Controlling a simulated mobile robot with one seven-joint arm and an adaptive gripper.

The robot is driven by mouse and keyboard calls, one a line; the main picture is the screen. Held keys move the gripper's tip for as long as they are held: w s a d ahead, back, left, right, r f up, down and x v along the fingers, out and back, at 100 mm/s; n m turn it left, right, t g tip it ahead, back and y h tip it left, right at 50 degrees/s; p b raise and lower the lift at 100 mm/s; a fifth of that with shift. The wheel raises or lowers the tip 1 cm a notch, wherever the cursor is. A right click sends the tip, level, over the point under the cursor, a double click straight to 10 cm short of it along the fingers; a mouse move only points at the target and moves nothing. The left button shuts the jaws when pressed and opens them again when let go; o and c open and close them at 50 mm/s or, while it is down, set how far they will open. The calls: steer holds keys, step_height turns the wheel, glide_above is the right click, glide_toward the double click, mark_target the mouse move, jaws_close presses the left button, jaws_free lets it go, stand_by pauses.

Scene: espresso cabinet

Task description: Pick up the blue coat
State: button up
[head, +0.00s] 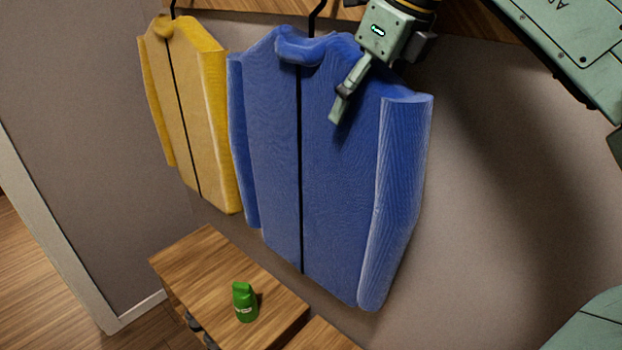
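The blue coat (270,130) hangs against the wall, with a dark line down its front and its collar at the top. My gripper (338,108) is in front of the coat's upper right part, just below and right of the collar. I see its fingers edge-on, so I cannot tell whether they are apart or touch the cloth. The coat hangs from a black hook (313,20) above its collar.
A yellow coat (185,100) hangs to the left, close to the blue one. Below stands a wooden cabinet (205,258) with a green packet (243,302) on top. The wall (510,190) right of the blue coat is bare.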

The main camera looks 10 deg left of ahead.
jaws_close()
stand_by(0.8)
